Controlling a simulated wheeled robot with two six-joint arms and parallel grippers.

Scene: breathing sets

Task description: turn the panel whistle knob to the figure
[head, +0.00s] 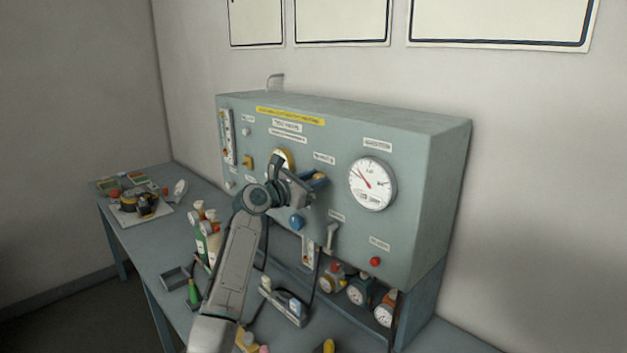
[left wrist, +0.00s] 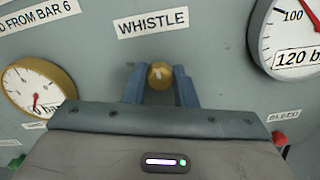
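The whistle knob (left wrist: 160,75) is a small brass knob with a pale mark, just below the WHISTLE label (left wrist: 153,22) on the grey-green panel. My left gripper (left wrist: 160,82) has a blue finger close against each side of the knob, and I see no clear gap. In the head view my left gripper (head: 315,182) reaches the middle of the panel (head: 430,160) and hides most of the knob. A big white gauge (head: 372,184) is to the right; part of its face, with "100" and a "120 b" label (left wrist: 296,57), shows in the left wrist view. My right gripper is not in view.
A brass-rimmed gauge (left wrist: 35,90) is left of the knob. A blue knob (head: 296,222), a lever (head: 331,237) and a red button (head: 376,261) are lower on the panel. Bottles (head: 212,240) and small gauges (head: 360,292) crowd the bench below.

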